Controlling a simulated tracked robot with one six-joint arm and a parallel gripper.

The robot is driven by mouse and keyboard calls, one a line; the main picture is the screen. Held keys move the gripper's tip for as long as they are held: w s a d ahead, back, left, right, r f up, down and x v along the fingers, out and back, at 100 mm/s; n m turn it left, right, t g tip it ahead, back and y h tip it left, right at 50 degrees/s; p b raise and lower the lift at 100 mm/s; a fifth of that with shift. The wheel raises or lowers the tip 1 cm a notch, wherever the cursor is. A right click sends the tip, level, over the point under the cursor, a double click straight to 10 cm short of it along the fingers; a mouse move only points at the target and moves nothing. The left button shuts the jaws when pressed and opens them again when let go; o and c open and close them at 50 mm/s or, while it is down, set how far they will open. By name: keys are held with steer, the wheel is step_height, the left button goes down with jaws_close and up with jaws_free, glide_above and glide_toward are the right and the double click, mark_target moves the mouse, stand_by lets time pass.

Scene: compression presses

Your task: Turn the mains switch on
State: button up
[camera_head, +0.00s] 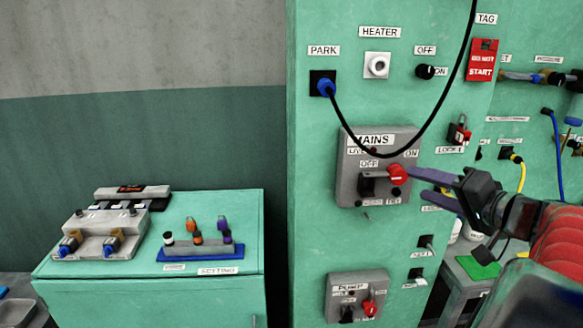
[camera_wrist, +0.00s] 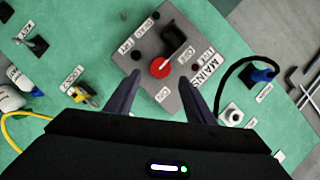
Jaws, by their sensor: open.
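The mains switch is a grey box (camera_head: 352,190) labelled MAINS on the green cabinet front; it also shows in the wrist view (camera_wrist: 148,50). It carries a round red knob (camera_head: 398,174) with a pale bar, which also shows in the wrist view (camera_wrist: 160,67), and a black block (camera_wrist: 173,38) beside it. OFF and ON labels are on the box. My gripper (camera_head: 413,182) is open to the right of the knob. In the wrist view the fingertips (camera_wrist: 162,79) lie either side of the knob's near edge; I cannot tell whether they touch it.
A black cable (camera_head: 436,110) hangs across the MAINS label to a blue plug (camera_head: 325,87) at PARK. A red padlock (camera_head: 459,132) hangs right of the box, above my gripper. A POWER box (camera_head: 340,285) with a red handle is below. A green bench (camera_head: 150,275) stands left.

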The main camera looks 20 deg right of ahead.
mark_target(401, 178)
steer(key=shift+x, duration=3.35)
steer(key=shift+c, duration=0.7)
jaws_close()
